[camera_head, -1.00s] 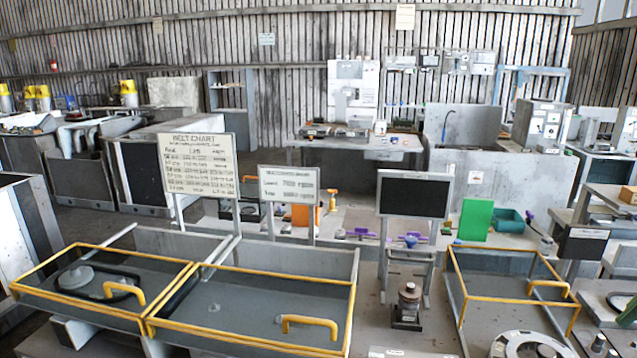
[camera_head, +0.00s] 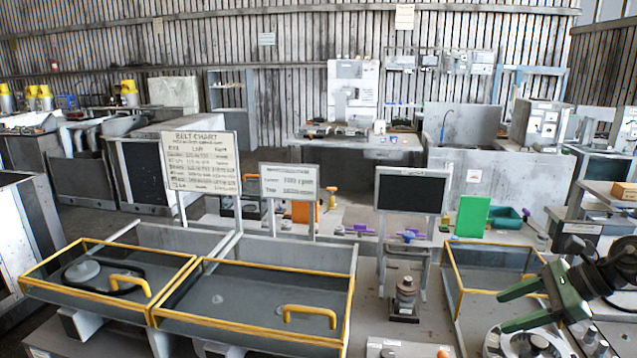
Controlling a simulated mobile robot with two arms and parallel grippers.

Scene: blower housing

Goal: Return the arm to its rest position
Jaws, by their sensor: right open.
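My right gripper (camera_head: 504,311) is in the lower right of the head view, on the end of my dark right arm. Its two green fingers point left and are spread apart, with nothing seen between them. It is in front of the right yellow-framed box (camera_head: 452,282) and hides part of it. A pale round plate (camera_head: 495,342) shows just below the fingers at the bottom edge. I cannot tell the gap between fingers and plate. My left gripper is not in view.
Two yellow-framed trays (camera_head: 245,317) with yellow handles stand at front left. A small stepped metal piece (camera_head: 405,298) stands on a base in the middle. A black screen (camera_head: 411,193), a belt chart (camera_head: 199,162) and a green panel (camera_head: 472,216) stand behind.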

